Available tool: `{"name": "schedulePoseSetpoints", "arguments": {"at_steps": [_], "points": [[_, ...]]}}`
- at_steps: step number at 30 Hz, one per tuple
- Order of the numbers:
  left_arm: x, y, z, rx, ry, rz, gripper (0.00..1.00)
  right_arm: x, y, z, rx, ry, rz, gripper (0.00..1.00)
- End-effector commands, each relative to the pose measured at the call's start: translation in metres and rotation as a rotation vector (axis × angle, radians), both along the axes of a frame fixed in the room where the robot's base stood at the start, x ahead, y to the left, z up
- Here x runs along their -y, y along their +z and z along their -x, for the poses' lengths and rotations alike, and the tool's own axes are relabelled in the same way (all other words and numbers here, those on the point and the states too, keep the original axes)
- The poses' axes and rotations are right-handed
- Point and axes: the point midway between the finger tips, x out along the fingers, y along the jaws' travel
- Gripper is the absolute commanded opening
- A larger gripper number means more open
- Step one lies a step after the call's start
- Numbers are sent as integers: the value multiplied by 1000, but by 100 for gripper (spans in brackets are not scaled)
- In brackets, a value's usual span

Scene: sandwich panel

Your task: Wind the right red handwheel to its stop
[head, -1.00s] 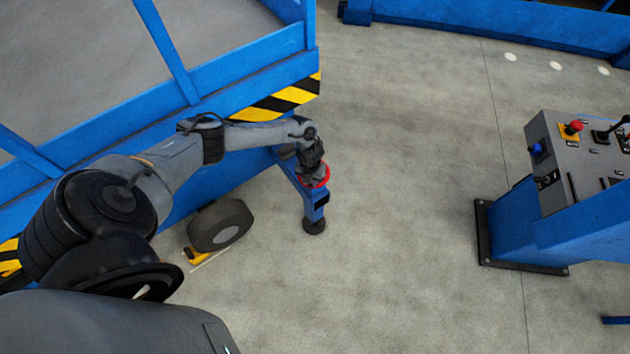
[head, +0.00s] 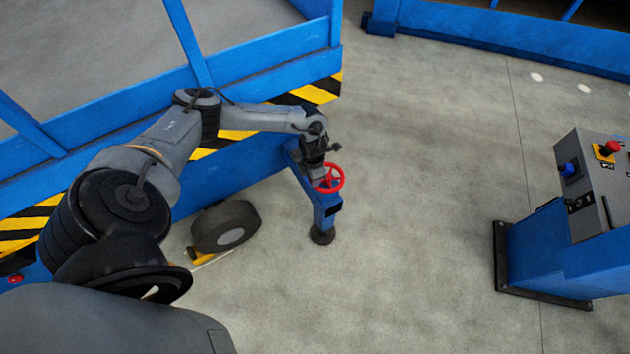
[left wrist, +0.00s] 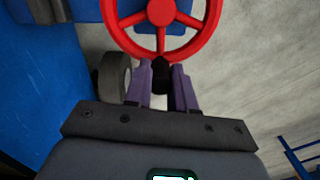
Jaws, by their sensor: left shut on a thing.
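The red handwheel (head: 341,181) sits on top of a blue outrigger leg (head: 325,200) at the corner of the blue platform. In the left wrist view the wheel (left wrist: 161,12) fills the top, with its hub, spokes and most of its rim showing. My left gripper (head: 319,173) is at the wheel's left side in the head view. In the left wrist view its two purple-grey fingers (left wrist: 162,76) are closed around the black knob (left wrist: 162,68) at the wheel's near rim. My right gripper is not in view.
A blue platform (head: 235,160) with rails and yellow-black stripes stands at left, a black tyre (head: 226,226) below it. A blue control console (head: 550,240) with red and blue knobs stands at right. The grey floor between is clear.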

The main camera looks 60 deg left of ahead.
Motion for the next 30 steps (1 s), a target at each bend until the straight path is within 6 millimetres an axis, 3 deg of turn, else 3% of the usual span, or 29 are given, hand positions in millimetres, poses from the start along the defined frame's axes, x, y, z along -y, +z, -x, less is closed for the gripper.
{"name": "schedulePoseSetpoints", "arguments": {"at_steps": [18,19,23,30], "points": [[-3,0,0,1,-40,-2,0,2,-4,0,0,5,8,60],[-3,0,0,1,-40,-2,29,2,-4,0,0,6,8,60],[-3,0,0,1,-40,-2,49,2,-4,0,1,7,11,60],[-3,0,0,0,-40,-1,50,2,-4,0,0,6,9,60]]}}
